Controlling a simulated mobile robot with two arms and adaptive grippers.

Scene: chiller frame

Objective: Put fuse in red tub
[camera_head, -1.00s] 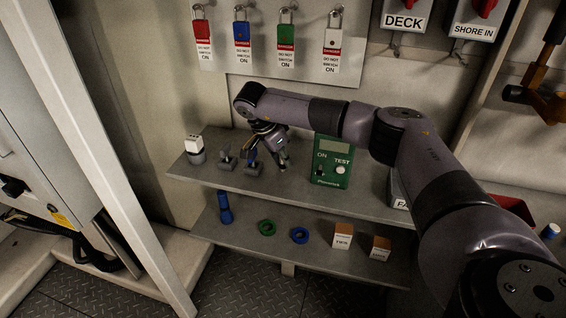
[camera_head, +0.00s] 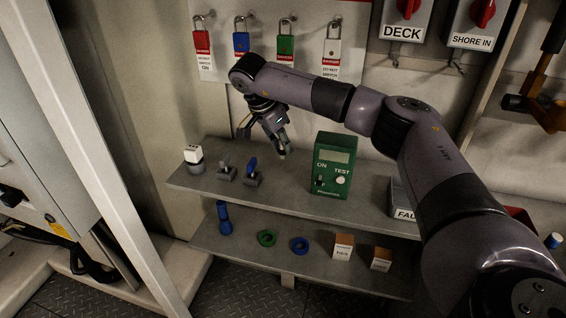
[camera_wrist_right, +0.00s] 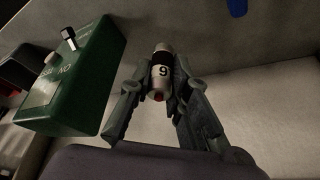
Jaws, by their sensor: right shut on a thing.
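The fuse (camera_wrist_right: 161,72), a small cylinder with pale ends, a dark band marked 9 and a red tip, is between the fingers of my right gripper in the right wrist view. My right gripper (camera_head: 283,150) is shut on it, above the upper shelf and left of the green test box. In the head view the fuse is too small to make out clearly. A red edge (camera_head: 520,214), perhaps the red tub, shows at the right, mostly hidden behind my right arm. My left gripper is not in view.
The green test box (camera_head: 332,166) stands on the upper shelf (camera_head: 290,197), with a grey bin (camera_head: 403,201) to its right. Blue-handled and grey clips and a white-topped piece stand at left. The lower shelf holds a blue torch-like item, rings and small boxes. Padlocks hang behind.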

